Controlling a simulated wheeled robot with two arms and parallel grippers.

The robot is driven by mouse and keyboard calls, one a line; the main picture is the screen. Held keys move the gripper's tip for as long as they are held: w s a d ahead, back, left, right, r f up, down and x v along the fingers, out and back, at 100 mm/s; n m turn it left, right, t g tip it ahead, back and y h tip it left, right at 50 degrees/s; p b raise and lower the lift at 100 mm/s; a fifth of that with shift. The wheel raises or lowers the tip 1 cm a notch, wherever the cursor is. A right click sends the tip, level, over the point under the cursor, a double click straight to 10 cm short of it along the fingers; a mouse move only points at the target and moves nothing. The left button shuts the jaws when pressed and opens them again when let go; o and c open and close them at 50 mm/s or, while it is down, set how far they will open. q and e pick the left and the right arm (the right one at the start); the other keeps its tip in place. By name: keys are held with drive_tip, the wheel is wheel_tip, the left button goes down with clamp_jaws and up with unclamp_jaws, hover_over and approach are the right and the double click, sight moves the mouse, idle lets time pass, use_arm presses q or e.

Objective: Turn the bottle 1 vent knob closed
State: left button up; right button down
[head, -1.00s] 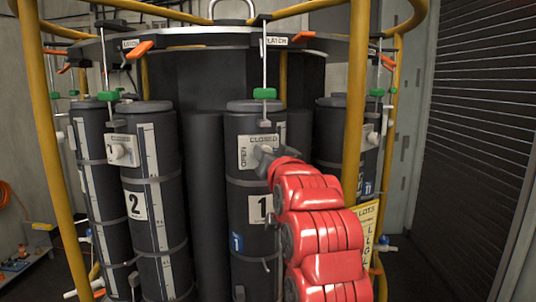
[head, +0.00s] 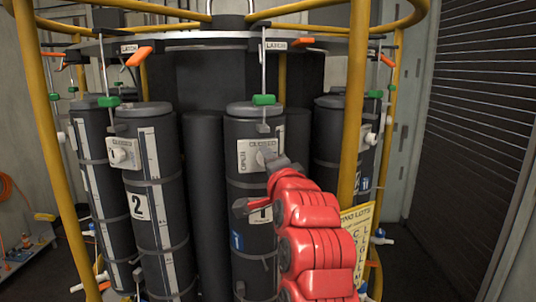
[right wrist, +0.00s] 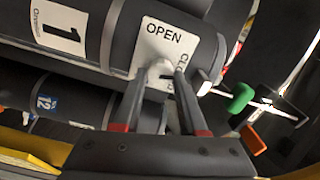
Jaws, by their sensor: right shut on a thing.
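Bottle 1 (head: 240,190) is a dark upright cylinder in the middle of the head view. Its pale vent plate (head: 246,147) reads CLOSED along the top and OPEN at the left side; it also shows in the right wrist view (right wrist: 153,40), partly hidden by my fingers. My right gripper (head: 267,158) is at this plate. In the right wrist view its two dark fingers (right wrist: 167,76) are around the pale vent knob (right wrist: 161,70) and shut on it. The knob is mostly hidden, so its exact angle is hard to tell. My left gripper is not in view.
Bottle 2 (head: 152,225), with its own knob, stands to the left. A green handle (head: 264,100) hangs above bottle 1. A yellow upright post (head: 354,130) stands right of it, close to my right arm. Orange latch levers (head: 139,56) line the top ring.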

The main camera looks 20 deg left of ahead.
drive_tip(key=shift+m+p, duration=0.7)
drive_tip(key=shift+m, duration=0.7)
drive_tip(key=shift+c, duration=2.2)
unclamp_jaws()
drive_tip(key=b+v, duration=0.9)
drive_tip(key=v, duration=0.8)
drive_tip(key=shift+s+d, duration=0.2)
